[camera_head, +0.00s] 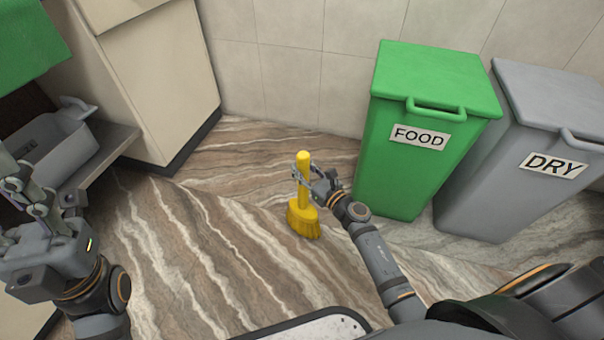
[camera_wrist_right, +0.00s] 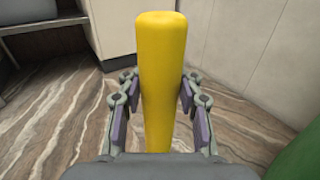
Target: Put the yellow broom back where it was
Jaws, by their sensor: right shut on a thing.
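The yellow broom (camera_head: 303,208) is upright in the middle of the head view, handle up and bristles down at the floor. I cannot tell whether the bristles touch the floor. My right gripper (camera_head: 304,172) is shut on the broom's handle. In the right wrist view the yellow handle (camera_wrist_right: 161,80) stands between the two finger pads and hides what is behind it. My left gripper (camera_head: 48,192) is at the left edge, apart from the broom, with its fingers spread and nothing seen between them.
A green FOOD bin (camera_head: 395,165) stands right of the broom, with a grey DRY bin (camera_head: 490,190) beside it. A beige cabinet (camera_head: 160,75) and a shelf with a grey tub (camera_head: 55,145) are at the left. The striped floor (camera_head: 200,235) around the broom is clear.

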